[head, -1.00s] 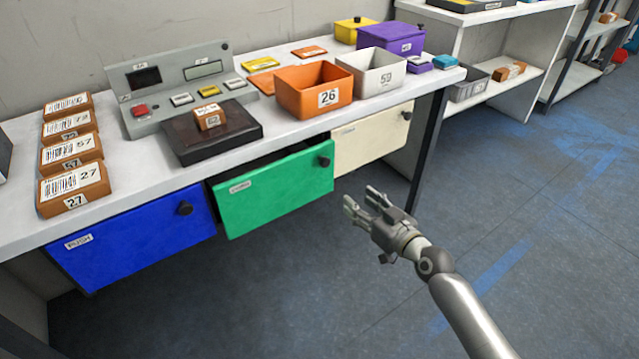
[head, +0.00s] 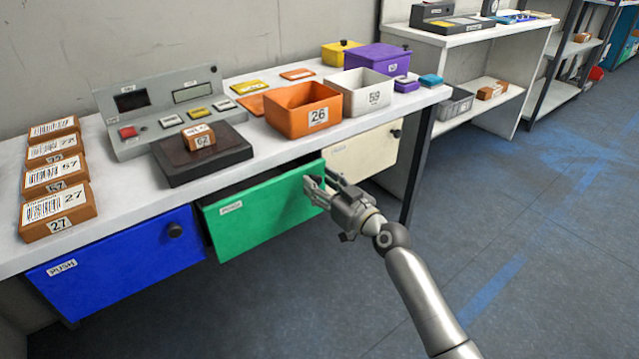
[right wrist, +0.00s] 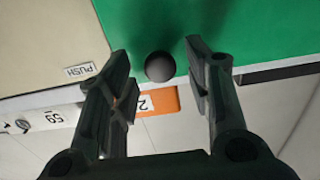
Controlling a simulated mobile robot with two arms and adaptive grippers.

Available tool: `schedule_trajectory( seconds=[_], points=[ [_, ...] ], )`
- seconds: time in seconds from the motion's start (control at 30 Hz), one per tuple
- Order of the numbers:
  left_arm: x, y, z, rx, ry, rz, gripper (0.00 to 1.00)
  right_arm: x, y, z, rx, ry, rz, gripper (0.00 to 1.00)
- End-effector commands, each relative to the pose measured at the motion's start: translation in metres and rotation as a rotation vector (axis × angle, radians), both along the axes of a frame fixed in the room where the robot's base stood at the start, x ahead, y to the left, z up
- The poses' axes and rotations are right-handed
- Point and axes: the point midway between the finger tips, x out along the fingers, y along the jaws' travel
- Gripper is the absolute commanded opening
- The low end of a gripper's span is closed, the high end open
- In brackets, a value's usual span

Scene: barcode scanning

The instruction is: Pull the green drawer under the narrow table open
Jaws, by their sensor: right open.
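The green drawer (head: 262,212) hangs under the narrow table (head: 120,190), between a blue and a cream drawer. Its front stands a little out from the table, with a dark gap along its top edge. My right gripper (head: 318,185) is open in front of the drawer's right end and hides its knob in the head view. In the right wrist view the dark round knob (right wrist: 160,66) shows between the two open fingers (right wrist: 163,80), with space on both sides. The green front (right wrist: 250,30) fills the upper right there. My left gripper is not in view.
The blue drawer (head: 115,262) is at left and the cream drawer (head: 362,155) at right. An orange bin (head: 290,118), a white bin (head: 352,92) and a scanner console (head: 170,110) stand on the table. The floor in front is clear.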

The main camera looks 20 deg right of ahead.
Motion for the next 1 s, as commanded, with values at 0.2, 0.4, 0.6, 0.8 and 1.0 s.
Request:
schedule_trajectory(
  seconds=[0.2,0.4,0.6,0.8,1.0],
  points=[
    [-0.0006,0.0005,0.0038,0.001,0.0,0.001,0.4,0.0088,0.004,0.0,0.0,0.0,0.001,0.46],
    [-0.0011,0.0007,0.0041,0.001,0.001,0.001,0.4,0.0089,0.004,0.0,0.0,0.0,0.001,0.46],
    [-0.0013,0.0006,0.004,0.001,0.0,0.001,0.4,0.0088,0.0037,0.0,0.0,0.0,0.001,0.23],
    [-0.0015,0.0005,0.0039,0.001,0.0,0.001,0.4,0.0087,0.0036,0.0,0.0,0.0,0.001,0.0],
    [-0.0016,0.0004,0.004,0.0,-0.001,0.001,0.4,0.0085,0.0034,-0.0001,0.0,0.001,0.0,0.0]
  ],
)
